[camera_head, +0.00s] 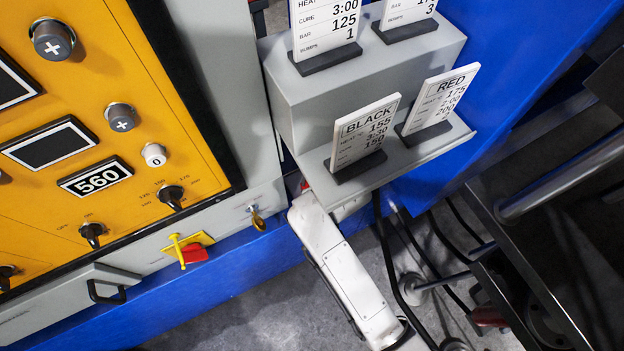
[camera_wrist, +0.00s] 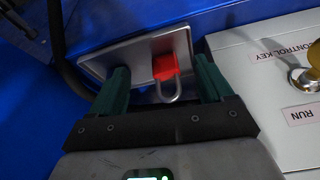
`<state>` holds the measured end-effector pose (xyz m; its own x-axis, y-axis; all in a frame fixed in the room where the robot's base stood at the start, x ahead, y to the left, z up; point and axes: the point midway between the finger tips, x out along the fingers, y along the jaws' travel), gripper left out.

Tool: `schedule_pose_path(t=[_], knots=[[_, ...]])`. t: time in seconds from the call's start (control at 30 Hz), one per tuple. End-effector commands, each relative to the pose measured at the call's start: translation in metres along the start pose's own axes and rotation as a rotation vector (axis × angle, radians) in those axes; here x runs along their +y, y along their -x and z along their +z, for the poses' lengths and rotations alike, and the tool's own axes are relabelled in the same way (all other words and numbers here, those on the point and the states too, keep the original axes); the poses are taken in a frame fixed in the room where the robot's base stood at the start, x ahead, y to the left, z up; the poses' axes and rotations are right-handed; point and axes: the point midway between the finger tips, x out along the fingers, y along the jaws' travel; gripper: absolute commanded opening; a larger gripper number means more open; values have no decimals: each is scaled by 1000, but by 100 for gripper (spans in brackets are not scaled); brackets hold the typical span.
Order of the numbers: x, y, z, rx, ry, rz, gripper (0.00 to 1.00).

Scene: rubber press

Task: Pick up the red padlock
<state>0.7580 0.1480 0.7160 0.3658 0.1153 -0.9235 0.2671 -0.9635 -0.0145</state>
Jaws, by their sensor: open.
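The red padlock (camera_wrist: 165,67) lies on a small grey metal tray (camera_wrist: 98,65) in the wrist view, with its silver shackle pointing back toward my gripper. My gripper (camera_wrist: 161,76) is open, with one green finger on each side of the padlock. The padlock looks nearer the right finger. I cannot tell whether either finger touches it. In the head view my white arm reaches up under the grey sign shelf, and the fingers are hidden. A small red patch (camera_head: 305,187) shows at the arm's end there; I cannot tell whether it is the padlock.
A panel marked RUN and CONTROL KEY (camera_wrist: 265,80) stands close right of the tray, with a brass key (camera_wrist: 313,62) in it. A stepped grey shelf (camera_head: 300,100) with sign cards overhangs my arm. A yellow plate with a red part (camera_head: 195,254) is left. Dark cables hang at right.

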Motion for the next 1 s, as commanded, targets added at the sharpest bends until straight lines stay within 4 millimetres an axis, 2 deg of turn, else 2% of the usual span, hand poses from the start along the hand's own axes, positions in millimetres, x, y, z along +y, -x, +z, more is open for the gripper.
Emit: schedule_pose_path(t=[0.1,0.2,0.5,0.73,1.0], knots=[[0,-8,-20,1,0,1,80],[-1,-13,-31,0,0,1,80],[-1,-22,-48,-1,-1,1,80],[-1,-59,-46,-3,-1,1,80],[-1,-70,-47,-1,-1,0,80]])
